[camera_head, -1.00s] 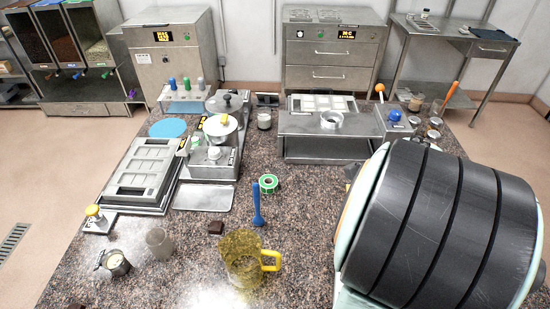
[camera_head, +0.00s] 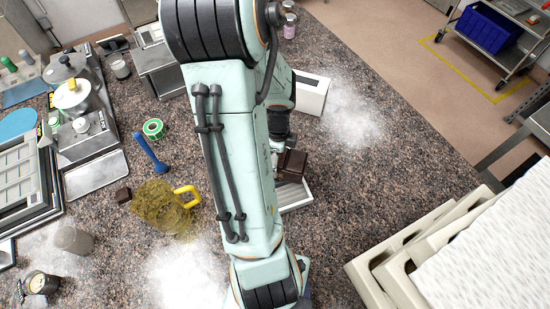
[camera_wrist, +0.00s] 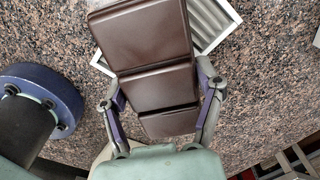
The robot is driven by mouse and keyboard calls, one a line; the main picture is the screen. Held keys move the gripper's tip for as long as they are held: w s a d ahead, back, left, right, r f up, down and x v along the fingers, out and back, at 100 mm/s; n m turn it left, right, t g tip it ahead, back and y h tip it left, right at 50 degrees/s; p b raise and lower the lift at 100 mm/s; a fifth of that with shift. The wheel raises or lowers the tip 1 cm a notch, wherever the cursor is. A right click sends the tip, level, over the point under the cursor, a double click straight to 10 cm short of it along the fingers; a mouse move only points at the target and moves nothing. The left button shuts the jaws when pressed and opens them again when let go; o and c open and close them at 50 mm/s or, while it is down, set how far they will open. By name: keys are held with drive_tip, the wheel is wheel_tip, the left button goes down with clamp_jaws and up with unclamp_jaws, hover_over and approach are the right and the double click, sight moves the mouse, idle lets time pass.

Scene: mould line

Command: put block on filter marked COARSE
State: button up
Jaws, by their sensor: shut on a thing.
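A dark brown block (camera_head: 291,164) shows beside my arm in the head view. In the wrist view the block (camera_wrist: 150,85) has raised segments and sits between both fingers of my gripper (camera_wrist: 160,88), which is shut on it. A white ribbed filter (camera_wrist: 212,22) lies behind the block in the wrist view. In the head view this white frame (camera_head: 297,196) shows just below the block, partly covered by my arm. I cannot tell whether block and filter touch. No COARSE marking is readable.
A yellow-handled jug (camera_head: 165,207) and a blue tool (camera_head: 150,152) are to the left. White stacked trays (camera_head: 470,240) are at right. White powder patches the dark counter, and the counter between gripper and trays is clear.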

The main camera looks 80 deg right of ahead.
drive_tip(key=shift+f, duration=1)
drive_tip(key=shift+f, duration=0.1)
drive_tip(key=o, duration=1.2)
drive_tip(key=shift+o, duration=0.2)
